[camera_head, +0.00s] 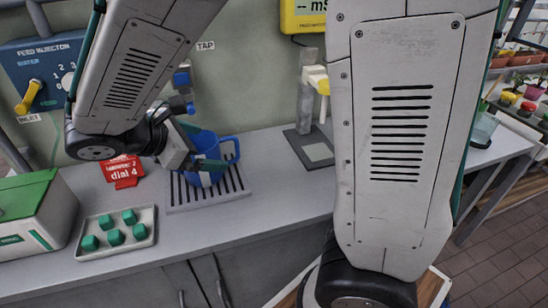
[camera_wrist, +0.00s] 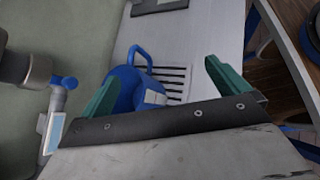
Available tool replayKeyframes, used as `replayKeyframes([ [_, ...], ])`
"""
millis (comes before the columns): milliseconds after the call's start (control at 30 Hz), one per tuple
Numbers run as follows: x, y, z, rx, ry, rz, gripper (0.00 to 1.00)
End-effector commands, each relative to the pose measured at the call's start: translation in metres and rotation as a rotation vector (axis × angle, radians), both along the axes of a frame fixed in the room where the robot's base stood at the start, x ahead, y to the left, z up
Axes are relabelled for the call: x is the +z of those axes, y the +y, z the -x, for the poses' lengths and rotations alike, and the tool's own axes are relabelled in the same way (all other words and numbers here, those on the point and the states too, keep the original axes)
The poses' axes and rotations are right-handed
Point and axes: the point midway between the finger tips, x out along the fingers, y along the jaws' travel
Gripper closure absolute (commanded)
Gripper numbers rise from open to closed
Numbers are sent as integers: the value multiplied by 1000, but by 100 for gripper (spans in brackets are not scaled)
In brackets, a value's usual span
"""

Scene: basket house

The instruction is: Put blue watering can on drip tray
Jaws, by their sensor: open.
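The blue watering can (camera_head: 204,146) stands on the grey slotted drip tray (camera_head: 238,196) on the counter, below the wall tap (camera_head: 184,104). Its handle points right in the head view. My gripper (camera_head: 207,170) is at the can, with its green fingers apart. In the wrist view the can (camera_wrist: 122,92) sits between the open fingers of my gripper (camera_wrist: 160,90), nearer the left finger. The tray's dark slots (camera_wrist: 172,80) show beside it. The can's lower part is hidden by my gripper, and I cannot tell whether a finger touches it.
A red sign (camera_head: 122,170) stands left of the tray. A small tray (camera_head: 84,248) of several green blocks and a green-lidded box (camera_head: 30,215) are farther left. A scale-like stand (camera_head: 308,140) is to the right. The counter front (camera_head: 275,185) is clear.

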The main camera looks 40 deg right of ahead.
Motion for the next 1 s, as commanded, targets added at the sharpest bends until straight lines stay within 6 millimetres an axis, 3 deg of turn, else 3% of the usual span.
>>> replayKeyframes([
  [33, 11, -19, 18, -110, -54, -79, 0],
  [200, 29, -55, 76, -466, -222, -326, 0],
  [333, 37, -65, 118, -731, -359, -511, 0],
  [500, 44, -64, 159, -1032, -524, -723, 0],
  [700, 48, -55, 180, -1231, -633, -873, 0],
  [1000, 48, -52, 183, -1271, -652, -903, 0],
])
